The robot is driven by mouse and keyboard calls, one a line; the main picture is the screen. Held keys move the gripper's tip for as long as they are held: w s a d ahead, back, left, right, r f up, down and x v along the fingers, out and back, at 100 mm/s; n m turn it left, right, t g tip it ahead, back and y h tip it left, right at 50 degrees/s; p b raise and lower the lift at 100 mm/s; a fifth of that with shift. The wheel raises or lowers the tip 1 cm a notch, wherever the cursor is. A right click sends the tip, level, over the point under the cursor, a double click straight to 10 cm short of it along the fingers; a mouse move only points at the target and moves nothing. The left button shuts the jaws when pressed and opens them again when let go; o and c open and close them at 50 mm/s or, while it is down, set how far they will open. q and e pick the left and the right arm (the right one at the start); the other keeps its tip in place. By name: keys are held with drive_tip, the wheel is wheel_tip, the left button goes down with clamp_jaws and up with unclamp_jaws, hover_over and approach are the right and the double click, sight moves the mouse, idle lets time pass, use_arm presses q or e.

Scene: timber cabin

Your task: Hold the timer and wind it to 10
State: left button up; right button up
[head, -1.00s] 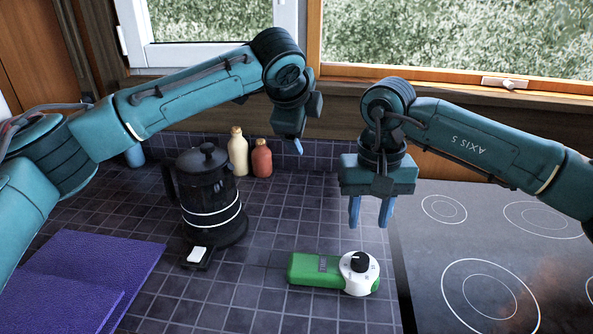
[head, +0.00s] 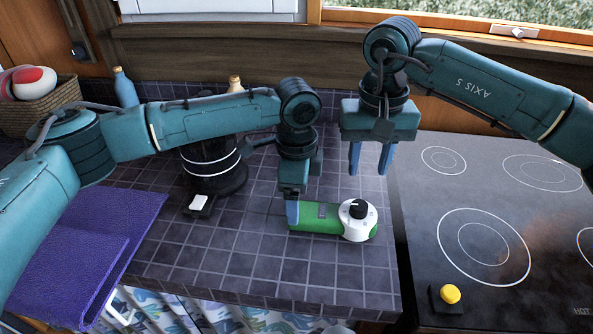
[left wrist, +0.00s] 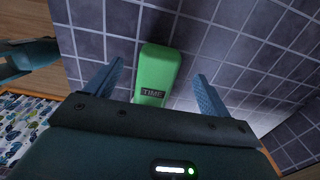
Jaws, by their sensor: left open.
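The timer (head: 322,218) lies on the tiled counter, a green body with a white dial face (head: 358,220) and a black knob (head: 357,209) at its right end. In the left wrist view its green end (left wrist: 157,72) and a "TIME" label show between my fingers; the dial is out of sight there. My left gripper (head: 292,214) is open at the timer's left end, one finger on each side, with gaps visible in the wrist view (left wrist: 156,88). My right gripper (head: 370,160) is open and empty, pointing down above and behind the dial.
A black coffee press (head: 210,170) stands behind left, partly hidden by my left arm. A small white-switched block (head: 198,203) and purple cloth (head: 95,250) lie left. The hob (head: 480,195) with a yellow button (head: 450,294) is right. The counter in front of the timer is clear.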

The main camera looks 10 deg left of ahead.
use_arm(q)
drive_tip(key=shift+f, duration=2.7)
drive_tip(key=shift+c, duration=0.3)
